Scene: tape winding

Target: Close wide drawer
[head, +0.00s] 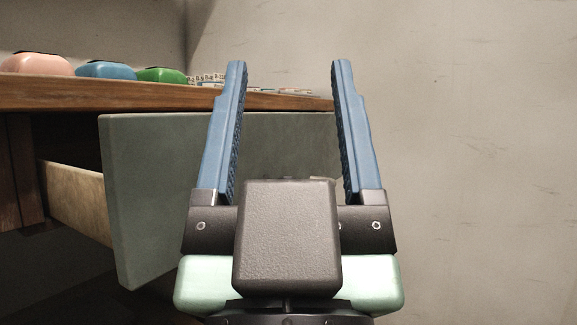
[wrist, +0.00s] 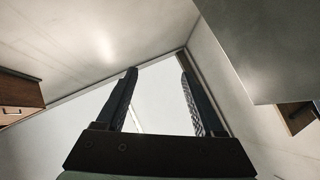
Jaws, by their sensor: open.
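The wide drawer (head: 165,190) has a pale grey-green front and a light wooden side. It stands pulled out from under a wooden worktop (head: 110,95), with a dark gap behind its front. My gripper (head: 288,66) has two blue fingers spread wide with nothing between them. In the head view it overlaps the right part of the drawer front and hides some of it. I cannot tell whether it touches the drawer. In the wrist view the open fingers (wrist: 158,72) also show empty, and a flat grey panel at the upper right looks like the drawer front (wrist: 260,45).
On the worktop stand a pink (head: 38,64), a blue (head: 106,70) and a green rounded object (head: 162,75), with small pale items (head: 208,80) further right. A plain wall (head: 470,150) fills the right side. A wooden cabinet (wrist: 20,95) shows at the left in the wrist view.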

